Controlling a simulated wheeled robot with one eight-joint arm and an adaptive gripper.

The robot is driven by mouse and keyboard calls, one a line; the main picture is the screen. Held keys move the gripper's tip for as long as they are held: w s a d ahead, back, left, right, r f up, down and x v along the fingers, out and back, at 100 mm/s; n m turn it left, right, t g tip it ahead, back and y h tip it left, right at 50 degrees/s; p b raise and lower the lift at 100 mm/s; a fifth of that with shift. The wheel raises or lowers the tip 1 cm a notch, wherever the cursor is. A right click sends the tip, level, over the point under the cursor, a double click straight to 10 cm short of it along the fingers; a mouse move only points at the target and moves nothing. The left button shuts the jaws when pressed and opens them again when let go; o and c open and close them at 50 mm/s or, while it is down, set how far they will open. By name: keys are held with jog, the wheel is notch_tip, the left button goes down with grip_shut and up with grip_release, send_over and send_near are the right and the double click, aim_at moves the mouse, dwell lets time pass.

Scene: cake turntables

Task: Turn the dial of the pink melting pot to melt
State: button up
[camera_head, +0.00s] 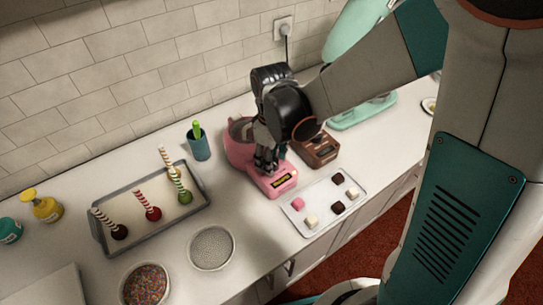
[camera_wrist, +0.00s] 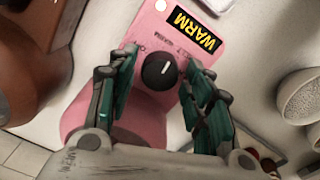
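The pink melting pot (camera_head: 238,148) stands on the counter near the wall, its pink control panel (camera_head: 270,184) facing the front. In the wrist view, the panel (camera_wrist: 180,22) carries a display (camera_wrist: 194,29) reading "WARM" and a round black dial (camera_wrist: 158,72) with a white mark. My gripper (camera_head: 266,168) is over the panel and hides the dial in the head view. In the wrist view, my gripper's (camera_wrist: 161,58) two fingers are apart, one on each side of the dial. Gaps show between the fingers and the dial.
A brown melting pot (camera_head: 319,151) stands close on the right. A white tray (camera_head: 322,213) with several small pieces lies in front. A cake-pop tray (camera_head: 104,240), a teal cup (camera_head: 199,148) and two bowls (camera_head: 212,248) (camera_head: 145,286) are to the left. A mint appliance (camera_head: 362,112) is behind right.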

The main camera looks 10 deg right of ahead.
jog(key=c, duration=0.6)
jog(key=shift+m+b, duration=0.35)
jog(key=shift+m, duration=2.55)
jog(key=o, duration=1.1)
